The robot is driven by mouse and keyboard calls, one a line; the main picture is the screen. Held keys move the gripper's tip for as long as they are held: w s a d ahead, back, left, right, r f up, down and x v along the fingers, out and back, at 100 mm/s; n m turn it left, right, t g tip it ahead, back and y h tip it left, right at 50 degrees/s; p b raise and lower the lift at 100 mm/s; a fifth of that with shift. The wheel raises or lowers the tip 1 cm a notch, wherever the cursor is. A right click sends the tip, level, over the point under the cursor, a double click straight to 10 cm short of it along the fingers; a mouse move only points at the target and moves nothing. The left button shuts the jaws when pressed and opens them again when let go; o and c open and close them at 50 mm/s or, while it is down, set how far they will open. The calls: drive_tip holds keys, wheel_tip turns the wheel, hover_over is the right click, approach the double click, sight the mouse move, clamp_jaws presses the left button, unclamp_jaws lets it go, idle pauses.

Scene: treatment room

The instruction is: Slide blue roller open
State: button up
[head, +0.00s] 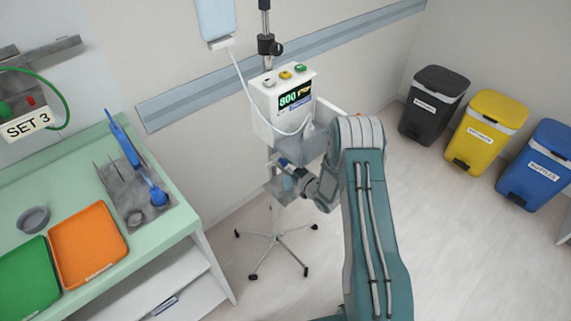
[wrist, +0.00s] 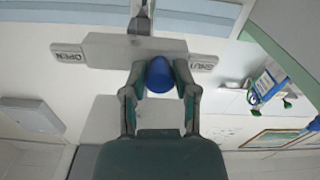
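The blue roller (wrist: 159,76) sits between the two fingers of my gripper (wrist: 160,82) in the wrist view. The fingers lie along both sides of it with no clear gap, so my gripper looks shut on it. The roller is in front of a grey-white plate (wrist: 105,50) with an OPEN label (wrist: 69,54) at the left and a SHUT label (wrist: 204,62) at the right, both upside down. The roller is about midway between the labels, a little nearer SHUT. In the head view my gripper (head: 284,164) is below the white pump (head: 270,115), with the roller's details too small to tell.
The pump stands on a wheeled pole base (head: 275,237), with a tube hanging from a fluid bag (head: 215,18). A green table (head: 165,220) with trays and tools is at the left. Black, yellow and blue bins (head: 484,130) line the right wall. The floor between is clear.

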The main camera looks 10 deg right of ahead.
drive_tip(key=shift+a, duration=0.1)
clamp_jaws()
drive_tip(key=w+d, duration=0.2)
drive_tip(key=d, duration=0.1)
drive_tip(key=w+d, duration=0.1)
drive_tip(key=shift+d+r, duration=0.1)
drive_tip(key=shift+d, duration=0.25)
drive_tip(key=o, duration=0.9)
unclamp_jaws()
drive_tip(key=shift+d, duration=0.1)
